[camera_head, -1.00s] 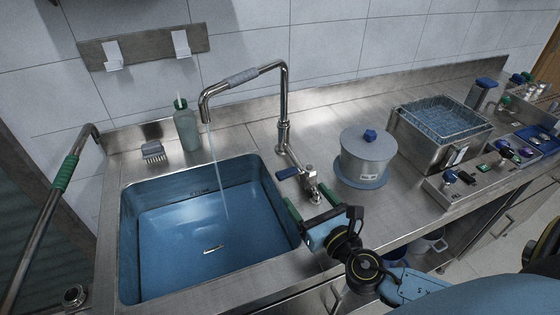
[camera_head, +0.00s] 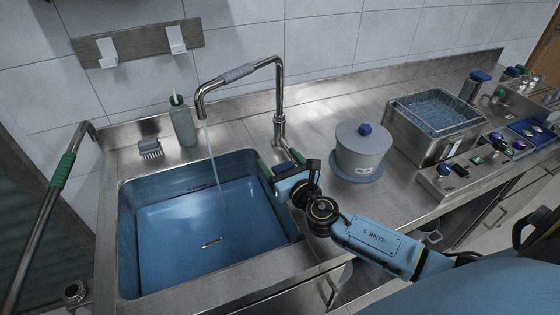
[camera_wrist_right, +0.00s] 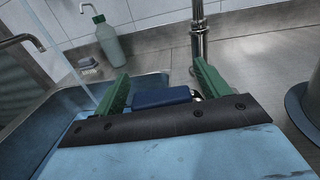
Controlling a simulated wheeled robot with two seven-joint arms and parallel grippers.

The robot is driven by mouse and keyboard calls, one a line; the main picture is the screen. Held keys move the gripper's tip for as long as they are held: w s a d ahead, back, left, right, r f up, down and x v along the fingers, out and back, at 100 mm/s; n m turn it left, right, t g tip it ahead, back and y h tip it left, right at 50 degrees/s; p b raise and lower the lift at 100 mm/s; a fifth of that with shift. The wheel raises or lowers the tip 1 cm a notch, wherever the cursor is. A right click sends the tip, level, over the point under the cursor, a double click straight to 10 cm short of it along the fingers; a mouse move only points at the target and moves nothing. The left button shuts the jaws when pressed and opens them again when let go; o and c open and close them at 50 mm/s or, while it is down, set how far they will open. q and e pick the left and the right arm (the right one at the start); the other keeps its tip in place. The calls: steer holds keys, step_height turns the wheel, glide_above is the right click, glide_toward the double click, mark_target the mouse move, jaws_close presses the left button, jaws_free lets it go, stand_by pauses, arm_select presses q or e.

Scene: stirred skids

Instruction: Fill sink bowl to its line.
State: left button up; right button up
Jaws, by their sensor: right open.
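The blue sink bowl (camera_head: 150,215) is at the left of the counter, with a small dark marking (camera_head: 197,188) high on its back wall. The curved metal tap (camera_head: 279,105) runs a thin stream of water (camera_head: 215,165) into it. The water level is hard to make out. My right gripper (camera_head: 280,166) is at the tap's base, by the bowl's right rim. In the right wrist view its green fingers (camera_wrist_right: 162,88) are spread, with the blue tap lever (camera_wrist_right: 162,97) showing between them. Contact with the lever cannot be told. My left gripper is not in view.
A green bottle (camera_head: 183,125) and a brush (camera_head: 150,148) stand behind the bowl. A lidded grey pot (camera_head: 362,155) is right of my gripper. Farther right are a metal tank with a wire basket (camera_head: 436,112) and a control panel. A green-sleeved bar (camera_head: 62,172) is at far left.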

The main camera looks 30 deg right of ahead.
steer(key=shift+a, duration=0.1)
steer(key=c, duration=1.2)
steer(key=shift+w+m+h+p, duration=0.2)
steer(key=shift+m+h+p, duration=0.2)
steer(key=shift+p, duration=0.1)
steer(key=shift+w+m+h, duration=0.1)
steer(key=shift+m+h, duration=0.3)
steer(key=shift+h, duration=0.3)
steer(key=shift+f, duration=0.1)
steer(key=shift+c, duration=0.2)
steer(key=o, duration=1.1)
steer(key=shift+o, duration=0.7)
steer(key=shift+w, duration=0.1)
